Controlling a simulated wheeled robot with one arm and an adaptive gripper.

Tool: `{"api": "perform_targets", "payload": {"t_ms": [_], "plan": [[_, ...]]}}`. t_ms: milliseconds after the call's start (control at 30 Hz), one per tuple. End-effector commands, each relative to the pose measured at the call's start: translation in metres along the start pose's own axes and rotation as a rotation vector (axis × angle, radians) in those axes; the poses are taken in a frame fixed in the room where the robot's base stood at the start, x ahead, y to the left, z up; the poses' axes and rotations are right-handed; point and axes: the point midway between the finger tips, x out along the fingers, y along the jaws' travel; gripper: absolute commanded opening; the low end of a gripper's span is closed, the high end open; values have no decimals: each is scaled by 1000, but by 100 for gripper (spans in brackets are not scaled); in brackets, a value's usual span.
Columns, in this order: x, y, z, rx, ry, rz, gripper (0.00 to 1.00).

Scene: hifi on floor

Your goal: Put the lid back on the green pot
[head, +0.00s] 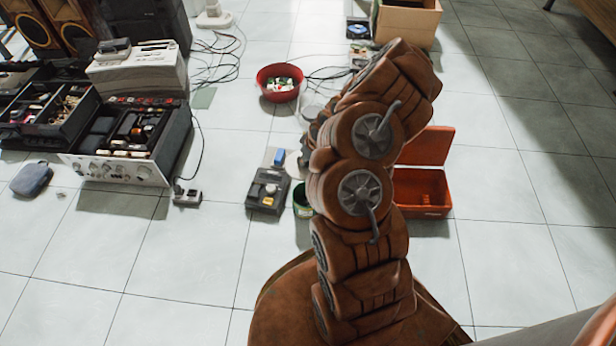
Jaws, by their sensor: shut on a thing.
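The green pot (301,206) stands on the floor near the middle of the head view, just left of my arm. My brown arm covers its right part. Its visible top shows a dark inside with no lid on the part I can see. My arm rises from the bottom centre and bends over beside the pot. My gripper is hidden behind the arm links, so I cannot see its fingers or what is between them. I cannot make out the lid for certain. A pale round thing (311,106) shows partly behind the arm, too covered to identify.
A dark device (267,192) sits close left of the pot, with a small blue item (279,157) behind it. An open orange box (432,190) stands right of my arm. A red bowl (279,84) and cables lie behind. Electronics crowd the left. Floor at front left and right is clear.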

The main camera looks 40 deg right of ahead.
Motion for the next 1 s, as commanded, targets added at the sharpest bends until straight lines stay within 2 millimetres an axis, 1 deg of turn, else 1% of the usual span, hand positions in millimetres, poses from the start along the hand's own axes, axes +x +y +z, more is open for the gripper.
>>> {"api": "perform_targets", "payload": {"t_ms": [267, 367, 567, 1000], "plan": [[12, -8, 18, -14, -7, -13, 0], [11, -6, 17, -20, -3, -6, 0], [15, -7, 22, -26, -2, -5, 0], [30, -23, 45, -39, -6, -21, 0]]}}
